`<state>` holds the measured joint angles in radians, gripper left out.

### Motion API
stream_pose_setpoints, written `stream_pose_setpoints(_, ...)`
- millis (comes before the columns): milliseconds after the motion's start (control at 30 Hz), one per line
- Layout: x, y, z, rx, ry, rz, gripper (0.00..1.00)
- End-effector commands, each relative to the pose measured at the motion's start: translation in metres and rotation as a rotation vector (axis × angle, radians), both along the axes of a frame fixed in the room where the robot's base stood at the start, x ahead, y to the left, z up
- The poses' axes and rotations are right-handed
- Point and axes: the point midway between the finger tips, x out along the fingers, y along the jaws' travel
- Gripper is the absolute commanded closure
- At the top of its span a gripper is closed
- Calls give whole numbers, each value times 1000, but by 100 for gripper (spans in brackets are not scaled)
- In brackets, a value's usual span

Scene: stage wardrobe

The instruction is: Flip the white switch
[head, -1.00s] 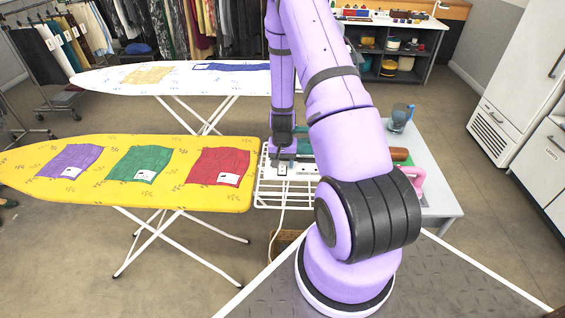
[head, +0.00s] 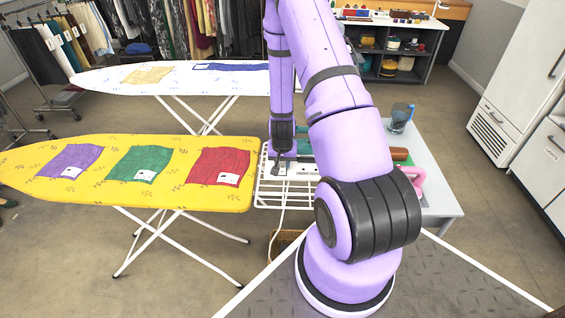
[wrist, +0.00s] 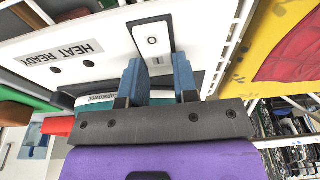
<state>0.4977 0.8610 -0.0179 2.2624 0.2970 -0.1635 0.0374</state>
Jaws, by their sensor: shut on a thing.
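The white switch (wrist: 151,38) is a rocker in a dark frame, marked O and I, on a white panel (wrist: 108,30) lettered HEAT READY in the wrist view. My gripper (wrist: 158,62) has its two blue fingers at the I end of the switch, one on each side. They are a little apart and appear closed on the switch. Which side of the rocker is pressed in is hard to tell. In the head view my gripper (head: 279,168) is over the white wire shelf beside the yellow ironing board (head: 128,195), and it hides the switch.
A grey table (head: 430,160) stands to the right, with a dark mug (head: 400,117) and a pink-handled thing (head: 414,178). A teal thing (wrist: 90,101) lies close to my fingers. A white ironing board (head: 180,78) stands behind. The floor at right is clear.

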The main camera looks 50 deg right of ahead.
Motion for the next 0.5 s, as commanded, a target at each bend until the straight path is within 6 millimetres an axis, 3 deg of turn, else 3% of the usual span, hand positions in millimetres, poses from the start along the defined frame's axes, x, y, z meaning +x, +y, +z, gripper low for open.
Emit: stream_pose_setpoints(500, -2, 2, 2, -81, -74, 0, 96)
